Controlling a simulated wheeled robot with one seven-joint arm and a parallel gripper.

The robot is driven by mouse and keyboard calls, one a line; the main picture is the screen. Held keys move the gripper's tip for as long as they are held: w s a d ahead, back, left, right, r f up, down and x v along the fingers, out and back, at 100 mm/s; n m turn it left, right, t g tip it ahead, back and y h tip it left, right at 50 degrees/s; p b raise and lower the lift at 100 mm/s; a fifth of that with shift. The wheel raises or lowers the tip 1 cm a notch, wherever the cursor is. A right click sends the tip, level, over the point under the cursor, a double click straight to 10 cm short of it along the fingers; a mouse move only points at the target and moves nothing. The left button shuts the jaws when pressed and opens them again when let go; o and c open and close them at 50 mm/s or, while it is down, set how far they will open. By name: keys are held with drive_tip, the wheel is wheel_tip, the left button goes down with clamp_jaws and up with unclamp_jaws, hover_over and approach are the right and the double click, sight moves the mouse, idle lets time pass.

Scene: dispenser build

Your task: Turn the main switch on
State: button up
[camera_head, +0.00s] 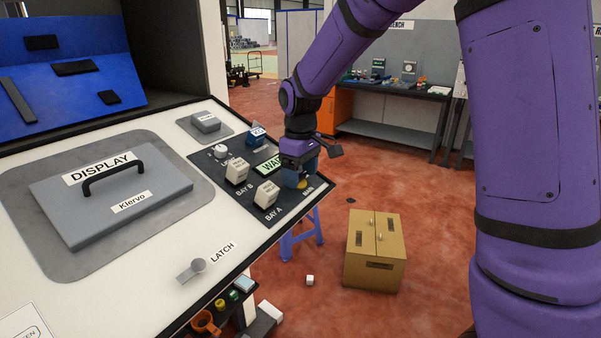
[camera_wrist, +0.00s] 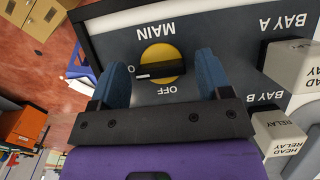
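The main switch is a round yellow knob (camera_wrist: 172,58) with a black bar handle, on the dark panel beside the upside-down word MAIN. In the wrist view the bar lies roughly level, its white mark at the left end, toward a label partly hidden by the left finger; only an O shows. OFF reads below the knob. My gripper (camera_wrist: 162,80) is open, with one blue finger on each side of the knob. I cannot tell whether the fingers touch it. In the head view my gripper (camera_head: 300,178) hangs over the panel's right corner, and a yellow bit of the switch (camera_head: 302,184) shows.
Relay blocks for BAY A (camera_head: 266,194) and BAY B (camera_head: 237,171) stand on the panel close to my gripper. A grey display cover (camera_head: 110,205) with a black handle and a latch knob (camera_head: 192,270) are on the console. A cardboard-coloured box (camera_head: 376,250) stands on the floor.

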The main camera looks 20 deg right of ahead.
sight(301, 175)
drive_tip(key=shift+r, duration=0.1)
wheel_tip(301, 175, up, 11)
drive_tip(key=shift+f, duration=0.2)
idle(0.5)
drive_tip(key=s+d+r+m+t, duration=0.1)
drive_tip(key=s+d+r+m, duration=0.15)
drive_tip(key=s, duration=0.45)
drive_tip(key=s+d+r+m+t, duration=0.1)
drive_tip(key=s+d+r+t, duration=0.15)
drive_tip(key=s, duration=0.55)
drive_tip(key=shift+s+d+f+m+t, duration=0.35)
drive_tip(key=shift+s+m, duration=0.25)
drive_tip(key=shift+s, duration=1.8)
drive_tip(key=shift+s+d+f+m+t, duration=0.35)
drive_tip(key=shift+s+m, duration=0.2)
drive_tip(key=shift+s, duration=1.85)
drive_tip(key=shift+s+d+f+m+t, duration=0.25)
drive_tip(key=shift+s+d+m+t, duration=0.25)
drive_tip(key=shift+s, duration=1.9)
drive_tip(key=shift+g, duration=0.25)
